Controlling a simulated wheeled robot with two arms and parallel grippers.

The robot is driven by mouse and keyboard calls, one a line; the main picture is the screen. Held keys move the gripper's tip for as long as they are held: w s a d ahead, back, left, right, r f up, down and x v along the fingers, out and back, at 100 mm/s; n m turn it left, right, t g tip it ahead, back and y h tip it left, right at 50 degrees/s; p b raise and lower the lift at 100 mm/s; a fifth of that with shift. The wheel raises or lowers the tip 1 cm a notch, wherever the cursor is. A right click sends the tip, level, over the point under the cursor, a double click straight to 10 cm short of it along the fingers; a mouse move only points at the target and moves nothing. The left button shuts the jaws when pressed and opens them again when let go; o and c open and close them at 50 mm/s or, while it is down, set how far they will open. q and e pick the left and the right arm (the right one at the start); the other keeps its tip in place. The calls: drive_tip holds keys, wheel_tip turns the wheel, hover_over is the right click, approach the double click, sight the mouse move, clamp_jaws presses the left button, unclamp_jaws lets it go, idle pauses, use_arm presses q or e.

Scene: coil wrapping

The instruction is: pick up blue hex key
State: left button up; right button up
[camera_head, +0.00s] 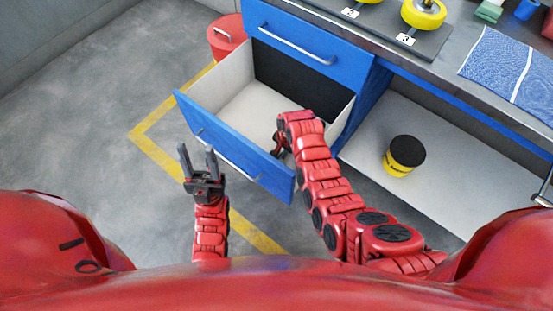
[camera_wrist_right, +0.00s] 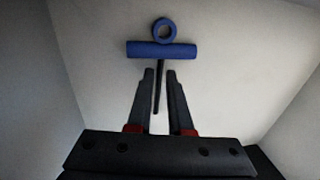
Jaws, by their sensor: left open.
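The blue hex key (camera_wrist_right: 161,49) lies on the pale drawer floor in the right wrist view. It has a blue crossbar handle with a blue ring at its top, and a dark shaft pointing back toward me. My right gripper (camera_wrist_right: 159,73) is open, with the shaft between its fingers and the handle just beyond the fingertips. In the head view the right gripper reaches down inside the open drawer (camera_head: 237,153), and my arm hides the hex key there. My left gripper (camera_head: 197,151) is open and empty, outside the drawer near its front panel.
Drawer walls (camera_wrist_right: 283,50) surround the right gripper. A workbench (camera_head: 460,62) holds yellow wheels (camera_head: 423,13) and a blue cloth (camera_head: 510,68). A black and yellow tub (camera_head: 404,155) stands on the lower shelf. A red bin (camera_head: 227,34) stands behind the drawer. Floor at left is clear.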

drive_tip(key=shift+f, duration=0.5)
drive_tip(key=shift+a, duration=0.1)
clamp_jaws()
drive_tip(key=shift+r, duration=0.1)
